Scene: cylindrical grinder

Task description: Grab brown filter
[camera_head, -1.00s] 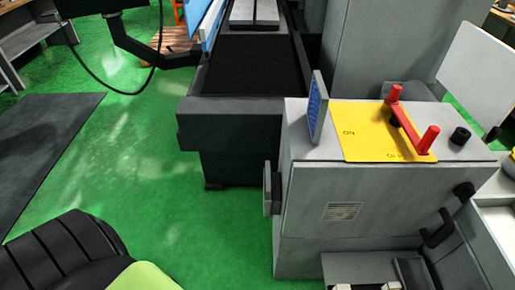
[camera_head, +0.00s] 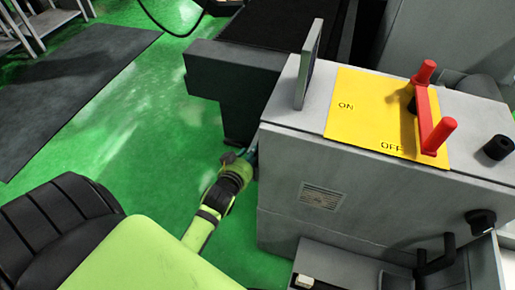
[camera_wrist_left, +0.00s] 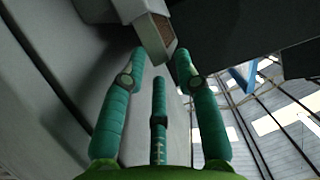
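In the left wrist view, a small brown patch (camera_wrist_left: 162,24), which looks like the brown filter, sits in a grey holder (camera_wrist_left: 124,12) on the side of the grey cabinet. My left gripper (camera_wrist_left: 161,58) points at it with its green fingers spread and nothing between them. The fingertips appear just short of the holder; whether they touch it I cannot tell. In the head view my left gripper (camera_head: 246,154) is beside the cabinet's left side, and the filter does not show there. My right gripper is in neither view.
The grey cabinet (camera_head: 345,190) has a yellow ON/OFF plate (camera_head: 361,100) and a red lever (camera_head: 429,120) on top. A dark machine base (camera_head: 228,84) stands close behind my left gripper. Green floor (camera_head: 130,140) and a dark mat (camera_head: 70,90) lie to the left.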

